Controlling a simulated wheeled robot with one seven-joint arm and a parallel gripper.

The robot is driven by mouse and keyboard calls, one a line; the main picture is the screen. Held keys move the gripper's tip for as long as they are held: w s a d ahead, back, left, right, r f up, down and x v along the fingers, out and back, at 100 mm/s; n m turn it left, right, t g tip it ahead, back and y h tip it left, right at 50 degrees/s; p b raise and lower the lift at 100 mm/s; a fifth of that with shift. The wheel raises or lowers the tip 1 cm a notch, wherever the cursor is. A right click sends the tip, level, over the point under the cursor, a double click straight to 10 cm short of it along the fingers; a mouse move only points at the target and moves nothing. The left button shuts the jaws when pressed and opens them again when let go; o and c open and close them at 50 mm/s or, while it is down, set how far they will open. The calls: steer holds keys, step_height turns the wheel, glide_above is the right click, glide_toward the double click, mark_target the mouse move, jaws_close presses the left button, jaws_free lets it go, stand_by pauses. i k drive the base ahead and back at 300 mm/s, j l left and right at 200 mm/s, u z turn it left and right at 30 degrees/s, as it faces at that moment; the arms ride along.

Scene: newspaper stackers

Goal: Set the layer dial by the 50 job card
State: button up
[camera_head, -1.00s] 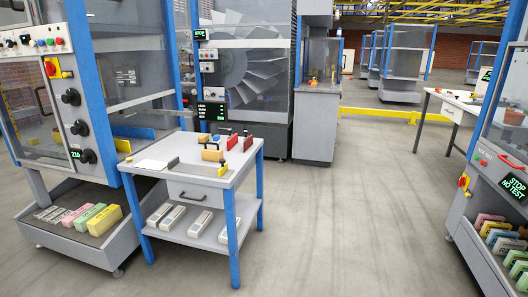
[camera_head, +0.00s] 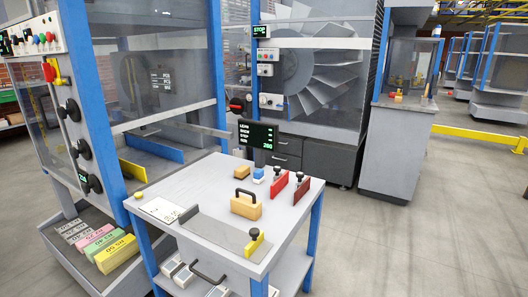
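A white card (camera_head: 161,209) with dark print lies flat at the front left of the grey worktable; its text is too small to read. I cannot tell which knob is the layer dial. A dark screen (camera_head: 258,136) behind the table has green lines and a number that looks like 280. My gripper is not in view.
The worktable (camera_head: 195,190) holds a wooden block with a handle (camera_head: 246,203), red upright pieces (camera_head: 278,188) and a grey plate (camera_head: 213,232). Coloured labelled bundles (camera_head: 112,250) lie on the low shelf at left. Open floor (camera_head: 430,210) is at right.

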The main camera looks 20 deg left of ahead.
mark_target(15, 41)
steer(key=i+j+u, duration=0.2)
steer(key=i+u, duration=0.25)
steer(key=i+j+u, duration=0.1)
steer(key=i+u, duration=0.6)
steer(key=u, duration=0.15)
steer(key=i+l+u, duration=0.15)
steer(key=i+u, duration=0.6)
steer(key=i, duration=0.2)
